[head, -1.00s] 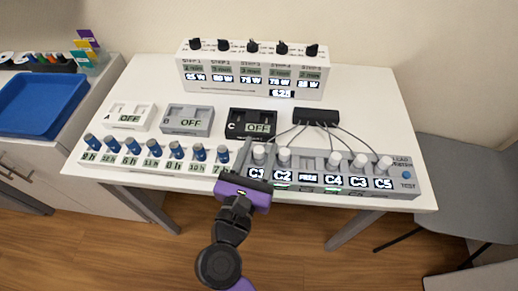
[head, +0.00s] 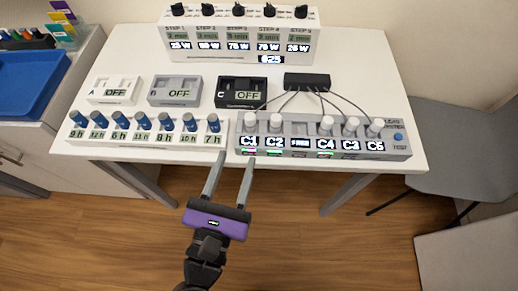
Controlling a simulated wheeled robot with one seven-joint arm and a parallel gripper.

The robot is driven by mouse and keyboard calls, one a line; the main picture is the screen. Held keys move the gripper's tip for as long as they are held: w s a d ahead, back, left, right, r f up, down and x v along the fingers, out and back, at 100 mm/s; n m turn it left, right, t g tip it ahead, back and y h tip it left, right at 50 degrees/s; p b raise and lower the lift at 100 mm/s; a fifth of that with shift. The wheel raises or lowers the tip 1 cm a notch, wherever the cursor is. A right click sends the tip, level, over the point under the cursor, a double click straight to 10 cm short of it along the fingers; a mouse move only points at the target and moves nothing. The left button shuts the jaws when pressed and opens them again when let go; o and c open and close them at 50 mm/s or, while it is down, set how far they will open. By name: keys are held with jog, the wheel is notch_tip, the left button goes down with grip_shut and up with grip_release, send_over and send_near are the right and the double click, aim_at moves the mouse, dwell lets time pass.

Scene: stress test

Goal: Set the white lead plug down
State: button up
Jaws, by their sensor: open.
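Several white lead plugs stand upright in the grey lead tester at the table's front right, among them the one above C1 (head: 250,120), the one above C2 (head: 275,122) and the one above C4 (head: 326,125). Others stand above C3 (head: 351,127) and C5 (head: 376,128). The slot (head: 300,128) between C2 and C4 has no plug, and its label seems to read FREE. I cannot tell which plug the task means. My gripper (head: 236,158) is open and empty, its fingertips at the table's front edge, just in front of the tester's left end.
A rack of blue-capped tubes (head: 142,123) stands left of the tester (head: 398,151). Behind are three OFF boxes, a black hub (head: 307,81) with thin cables to the plugs, and a white dial panel (head: 240,46). A grey chair (head: 460,150) stands right.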

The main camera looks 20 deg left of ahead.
jog(key=s+d+r+n+t+h, duration=0.25)
jog(key=d+n, duration=1.05)
jog(key=d, duration=0.8)
jog(key=s+d+f+n+g, duration=0.2)
jog(key=s+d+n, duration=0.3)
jog(key=n, duration=0.6)
jog(key=s+d+f+n+g, duration=0.2)
jog(key=s+d+n, duration=0.4)
jog(key=s+n, duration=0.3)
jog(key=shift+s+f+n+g+y, duration=0.15)
jog(key=shift+s+n+g+y, duration=0.25)
jog(key=shift+n+g, duration=0.55)
jog(key=shift+w+d, duration=0.1)
jog(key=shift+w, duration=0.05)
